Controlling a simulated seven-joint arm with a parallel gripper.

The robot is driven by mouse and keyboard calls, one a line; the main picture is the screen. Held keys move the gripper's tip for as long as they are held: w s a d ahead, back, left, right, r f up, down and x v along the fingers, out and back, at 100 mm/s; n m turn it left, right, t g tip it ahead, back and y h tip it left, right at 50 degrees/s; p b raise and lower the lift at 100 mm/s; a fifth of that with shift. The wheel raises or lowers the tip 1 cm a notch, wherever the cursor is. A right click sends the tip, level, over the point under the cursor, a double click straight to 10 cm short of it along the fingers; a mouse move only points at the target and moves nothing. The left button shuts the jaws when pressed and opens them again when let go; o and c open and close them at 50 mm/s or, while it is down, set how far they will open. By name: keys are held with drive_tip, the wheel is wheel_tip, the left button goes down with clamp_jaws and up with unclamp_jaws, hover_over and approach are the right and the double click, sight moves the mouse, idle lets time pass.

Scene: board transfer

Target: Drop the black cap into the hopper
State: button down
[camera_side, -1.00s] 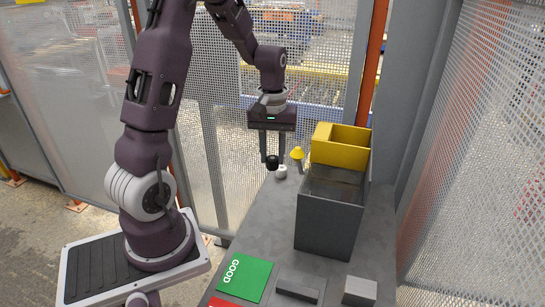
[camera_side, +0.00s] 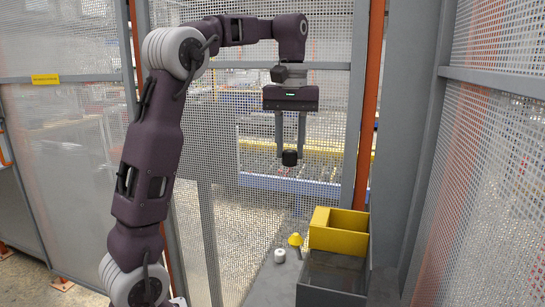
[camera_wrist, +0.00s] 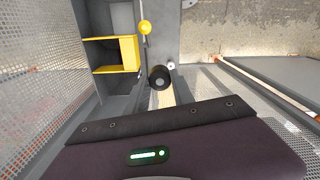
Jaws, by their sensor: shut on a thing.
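My gripper (camera_side: 290,150) is shut on the black cap (camera_side: 289,158), gripping it between the two fingertips, high above the bench. In the wrist view the black cap (camera_wrist: 159,78) shows at the fingertips. A dark grey open-topped box (camera_side: 330,298), seemingly the hopper, stands on the bench low and to the right of my gripper in the side view. A yellow open bin (camera_side: 338,242) with a divider adjoins its far end. It also shows in the wrist view (camera_wrist: 128,53). Which container is the hopper is not marked.
A white round cap (camera_side: 280,255) and a yellow cone-topped piece (camera_side: 295,240) stand on the grey bench (camera_side: 272,284), left of the containers. Mesh fence panels and an orange post (camera_side: 371,100) stand behind and at the right. The air around my gripper looks clear.

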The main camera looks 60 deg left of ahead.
drive_tip(key=w+d, duration=0.9)
drive_tip(key=d, duration=0.4)
wheel_tip(320, 180, down, 12)
drive_tip(key=shift+a+r, duration=0.25)
drive_tip(key=c, duration=1)
unclamp_jaws()
drive_tip(key=shift+w, duration=0.1)
wheel_tip(320, 180, up, 7)
